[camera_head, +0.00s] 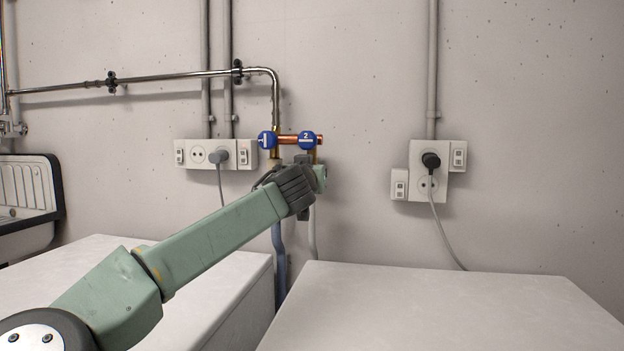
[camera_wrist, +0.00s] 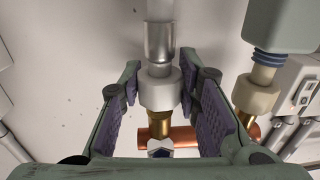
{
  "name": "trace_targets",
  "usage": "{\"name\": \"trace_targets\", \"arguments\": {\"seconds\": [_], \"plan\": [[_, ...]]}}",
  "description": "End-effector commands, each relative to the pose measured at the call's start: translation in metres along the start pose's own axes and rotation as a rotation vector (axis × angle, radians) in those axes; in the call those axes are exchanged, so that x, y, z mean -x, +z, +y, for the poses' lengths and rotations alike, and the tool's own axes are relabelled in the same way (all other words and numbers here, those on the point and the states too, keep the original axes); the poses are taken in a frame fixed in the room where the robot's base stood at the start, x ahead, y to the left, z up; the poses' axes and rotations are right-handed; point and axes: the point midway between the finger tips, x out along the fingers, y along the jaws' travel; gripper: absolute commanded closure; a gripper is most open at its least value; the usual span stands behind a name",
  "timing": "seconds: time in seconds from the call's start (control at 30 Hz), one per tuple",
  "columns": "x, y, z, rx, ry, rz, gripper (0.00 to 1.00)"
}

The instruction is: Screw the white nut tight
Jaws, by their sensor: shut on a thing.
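The white nut (camera_wrist: 160,92) sits between the finger pads of my gripper (camera_wrist: 161,84) in the wrist view. A grey hose end (camera_wrist: 159,42) enters it on one side, and a brass fitting (camera_wrist: 160,126) lies on the other. My gripper (camera_head: 307,174) is shut on this nut, under the blue handle marked 2 (camera_head: 307,140) in the head view, where my gripper hides the nut. A second pale nut (camera_wrist: 255,95) on the neighbouring blue hose is to the right in the wrist view, outside the fingers.
A copper pipe (camera_wrist: 185,136) links both valves; the other blue handle (camera_head: 267,140) is close by on the left. A socket panel (camera_head: 200,155) is left of the valves, another (camera_head: 427,170) right. Two white machine tops, left (camera_head: 215,285) and right (camera_head: 430,310), stand below.

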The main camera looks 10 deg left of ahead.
Motion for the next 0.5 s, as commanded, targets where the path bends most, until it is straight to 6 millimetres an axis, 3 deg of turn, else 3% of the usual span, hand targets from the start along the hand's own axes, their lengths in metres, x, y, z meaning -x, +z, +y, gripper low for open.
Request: {"name": "trace_targets", "arguments": {"seconds": [0.5], "plan": [[0.0001,0.0015,0.0025,-0.001,-0.261,0.004,0.95]]}}
